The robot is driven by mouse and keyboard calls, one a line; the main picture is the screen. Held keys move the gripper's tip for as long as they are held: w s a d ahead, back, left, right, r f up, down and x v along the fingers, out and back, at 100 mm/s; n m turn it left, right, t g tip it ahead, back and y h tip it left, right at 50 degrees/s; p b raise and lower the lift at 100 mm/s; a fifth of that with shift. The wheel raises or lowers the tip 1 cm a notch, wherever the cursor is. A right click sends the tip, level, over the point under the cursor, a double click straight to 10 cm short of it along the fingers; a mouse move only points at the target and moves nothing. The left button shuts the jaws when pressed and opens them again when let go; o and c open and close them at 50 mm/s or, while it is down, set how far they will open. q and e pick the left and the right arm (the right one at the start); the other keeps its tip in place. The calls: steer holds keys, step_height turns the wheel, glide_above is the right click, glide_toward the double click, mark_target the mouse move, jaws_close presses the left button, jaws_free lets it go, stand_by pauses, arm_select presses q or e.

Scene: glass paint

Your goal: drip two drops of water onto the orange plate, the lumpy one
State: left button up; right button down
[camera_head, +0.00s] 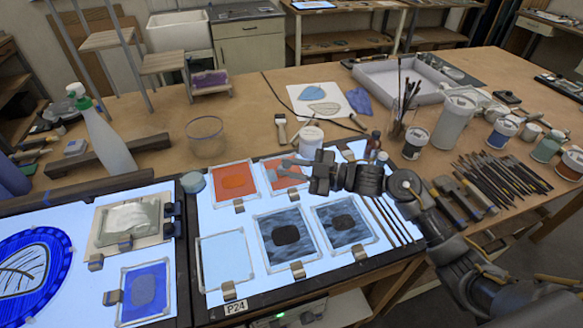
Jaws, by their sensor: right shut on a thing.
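Two orange plates lie in pale frames at the back of the right light table. The left orange plate (235,181) shows fully, with a faint darker patch in its middle. The right orange plate (279,181) is partly covered by my right gripper (284,163). I cannot tell from here which plate is lumpy. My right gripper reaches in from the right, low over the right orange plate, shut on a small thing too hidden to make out. No water drop can be made out. My left gripper is not in view.
A white jar (311,138) stands just behind my right gripper. Two grey-blue plates (286,234) and a pale blue plate (225,258) lie in front. A clear glass (205,137) and a spray bottle (103,136) stand left. Brushes, jars and a tray (405,80) crowd the right.

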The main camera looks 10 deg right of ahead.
steer(key=shift+r+p, duration=0.3)
steer(key=shift+r, duration=0.45)
steer(key=shift+r, duration=0.1)
steer(key=shift+r+p, duration=1.75)
steer(key=shift+r, duration=0.15)
